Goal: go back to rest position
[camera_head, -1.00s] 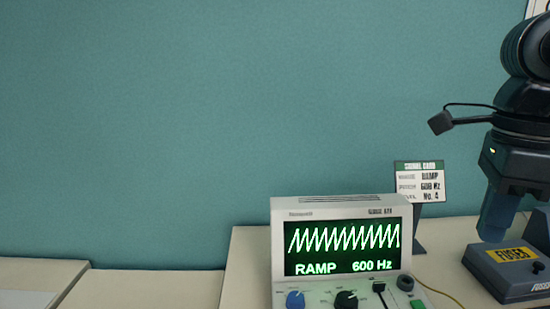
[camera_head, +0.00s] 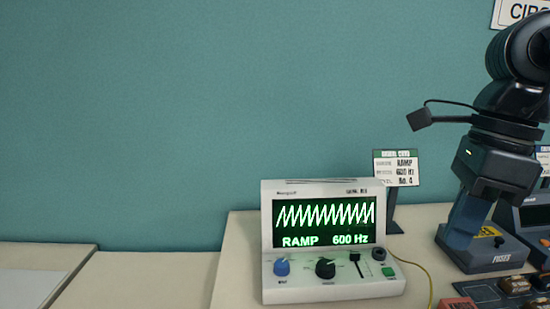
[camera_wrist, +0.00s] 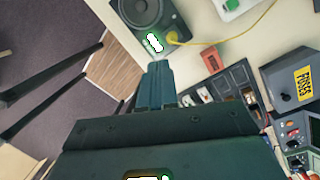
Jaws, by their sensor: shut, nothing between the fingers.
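My gripper (camera_head: 462,240) hangs at the right of the head view, fingers pointing down, in front of the grey fuse box and right of the signal generator (camera_head: 318,293). In the wrist view my gripper's fingers (camera_wrist: 156,66) are together and empty, above the table's front area near a speaker box (camera_wrist: 176,14). The generator's green screen reads RAMP 600 Hz with a sawtooth trace. My gripper appears apart from these things.
A fuse box (camera_head: 500,258) with a yellow label stands at the right. A sign card (camera_head: 398,168) stands behind the generator. A yellow cable (camera_head: 430,284) runs down from the generator. The left tabletop (camera_head: 140,280) is mostly clear.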

